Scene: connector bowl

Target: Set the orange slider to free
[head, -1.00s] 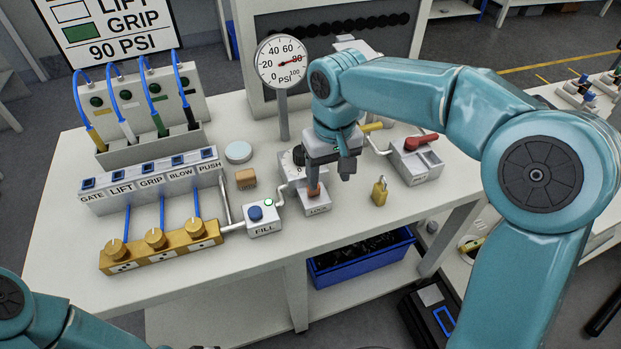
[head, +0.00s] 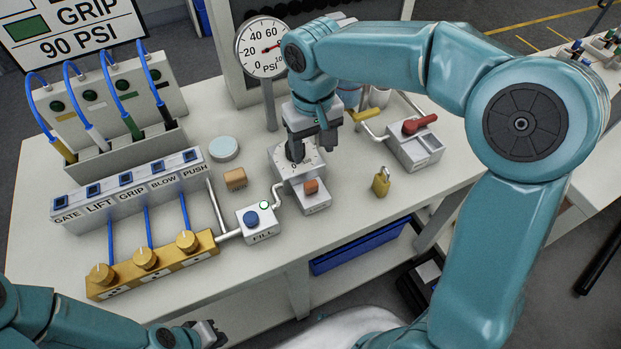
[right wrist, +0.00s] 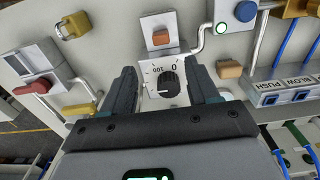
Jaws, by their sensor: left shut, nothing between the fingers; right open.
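The orange slider (head: 311,187) sits on a small grey block in front of the dial box. It also shows in the right wrist view (right wrist: 160,37), uncovered. The lettering on its block is too small to read, so I cannot tell its setting. My right gripper (head: 311,149) is open behind the slider, over the dial box, and apart from the slider. In the right wrist view its fingers (right wrist: 162,74) stand either side of the black dial knob (right wrist: 168,83), with gaps. My left gripper (head: 209,333) is shut and empty at the bottom, off the table.
The FILL box (head: 260,222) with a blue button and the tan block (head: 235,179) stand left of the slider. A brass padlock (head: 381,182) and a red-handled valve box (head: 416,148) stand right. The pressure gauge (head: 264,48) rises behind.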

